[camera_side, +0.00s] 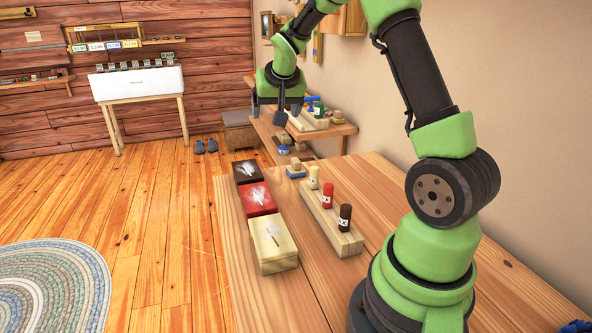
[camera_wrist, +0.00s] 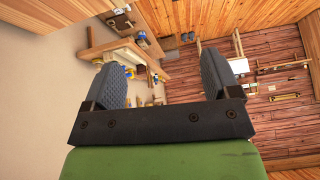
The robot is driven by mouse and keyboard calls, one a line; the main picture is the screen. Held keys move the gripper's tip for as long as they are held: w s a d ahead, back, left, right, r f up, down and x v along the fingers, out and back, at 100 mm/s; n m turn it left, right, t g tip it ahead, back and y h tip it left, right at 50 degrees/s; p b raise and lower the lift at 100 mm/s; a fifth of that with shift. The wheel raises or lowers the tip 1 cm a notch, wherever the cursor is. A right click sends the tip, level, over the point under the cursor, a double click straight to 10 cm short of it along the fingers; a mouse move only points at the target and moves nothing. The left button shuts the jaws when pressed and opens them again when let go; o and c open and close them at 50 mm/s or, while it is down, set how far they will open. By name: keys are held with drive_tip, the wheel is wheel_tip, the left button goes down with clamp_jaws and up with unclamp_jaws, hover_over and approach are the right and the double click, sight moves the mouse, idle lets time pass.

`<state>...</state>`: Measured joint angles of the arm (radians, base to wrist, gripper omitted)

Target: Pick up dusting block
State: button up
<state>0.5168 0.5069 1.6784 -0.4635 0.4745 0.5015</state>
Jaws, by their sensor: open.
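The dusting block (camera_side: 296,169) is a small wooden block with a blue underside. It sits on the wooden table at its far end in the side view, near a row of small bottles. My gripper (camera_side: 278,112) is open and empty, in the air above and a little beyond the block, with its fingers apart. The wrist view shows both spread fingers of my gripper (camera_wrist: 157,65) with nothing between them. I cannot make out the dusting block on the table in the wrist view.
Black (camera_side: 247,171), red (camera_side: 257,199) and pale wood (camera_side: 272,246) boxes line the table's left edge. A wooden rack (camera_side: 321,217) holds cream (camera_side: 313,177), red (camera_side: 327,194) and dark (camera_side: 344,217) bottles. A cluttered shelf (camera_side: 338,130) stands behind. The table's near left is clear.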

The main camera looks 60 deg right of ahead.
drive_tip(key=m+g, duration=0.1)
approach(296, 160)
drive_tip(key=shift+h, duration=0.4)
drive_tip(key=x, duration=0.4)
drive_tip(key=shift+w+f, duration=0.1)
drive_tip(key=shift+f, duration=0.35)
drive_tip(key=shift+x, duration=2.95)
drive_tip(key=shift+a, duration=0.1)
drive_tip(key=c, duration=1)
